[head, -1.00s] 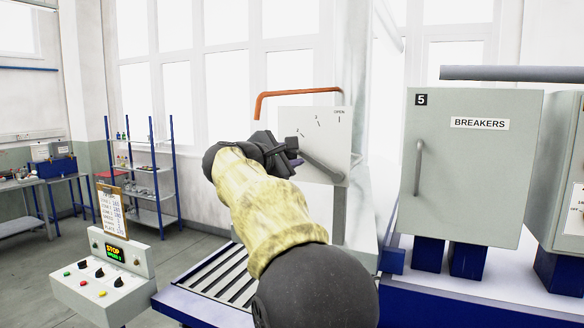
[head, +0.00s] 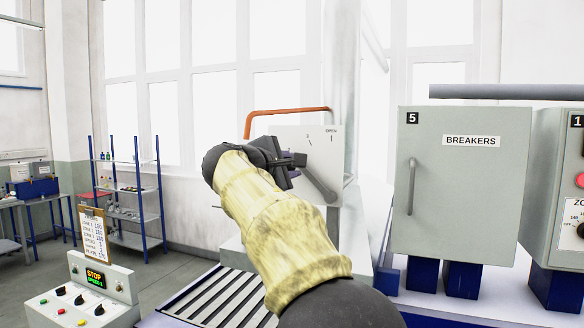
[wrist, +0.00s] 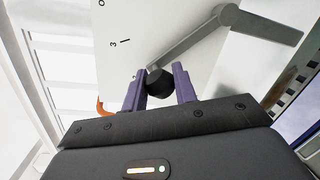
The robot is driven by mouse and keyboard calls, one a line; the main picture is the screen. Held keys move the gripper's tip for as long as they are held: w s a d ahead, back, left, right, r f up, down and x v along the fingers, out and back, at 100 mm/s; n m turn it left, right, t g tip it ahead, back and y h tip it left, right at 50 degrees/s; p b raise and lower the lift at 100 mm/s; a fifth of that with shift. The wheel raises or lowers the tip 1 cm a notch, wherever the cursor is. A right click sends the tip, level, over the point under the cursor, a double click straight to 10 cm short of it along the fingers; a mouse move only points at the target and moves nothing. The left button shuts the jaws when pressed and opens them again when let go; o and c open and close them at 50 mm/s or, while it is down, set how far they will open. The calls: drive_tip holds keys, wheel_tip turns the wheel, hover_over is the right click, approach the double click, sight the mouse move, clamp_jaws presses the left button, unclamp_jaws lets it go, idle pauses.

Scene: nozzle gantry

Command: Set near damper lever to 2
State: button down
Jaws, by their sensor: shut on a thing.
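The damper lever (head: 319,184) is a grey bar on a white scale plate (head: 325,158). It slants up and left from its pivot at the plate's lower right. The marks 3 and OPEN show on the plate; my gripper hides the marks further left, so the exact setting cannot be read. My gripper (head: 291,165) is at the lever's upper-left end. In the wrist view its purple fingers (wrist: 160,88) are on either side of the lever's black knob (wrist: 158,82), shut on it. The lever's grey bar (wrist: 190,42) runs up and right from the knob.
An orange pipe (head: 290,111) runs behind the plate. A grey breakers cabinet (head: 455,190) stands to the right. A slatted roller bed (head: 220,297) lies below my arm. A control box (head: 100,290) with a clipboard (head: 94,236) is at lower left.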

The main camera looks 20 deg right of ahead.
drive_tip(key=c, duration=1.1)
unclamp_jaws()
drive_tip(key=shift+c, duration=0.2)
drive_tip(key=shift+s+a, duration=0.1)
drive_tip(key=b+v, duration=0.4)
drive_tip(key=v, duration=1.3)
drive_tip(key=shift+b, duration=0.3)
drive_tip(key=shift+a+f, duration=0.1)
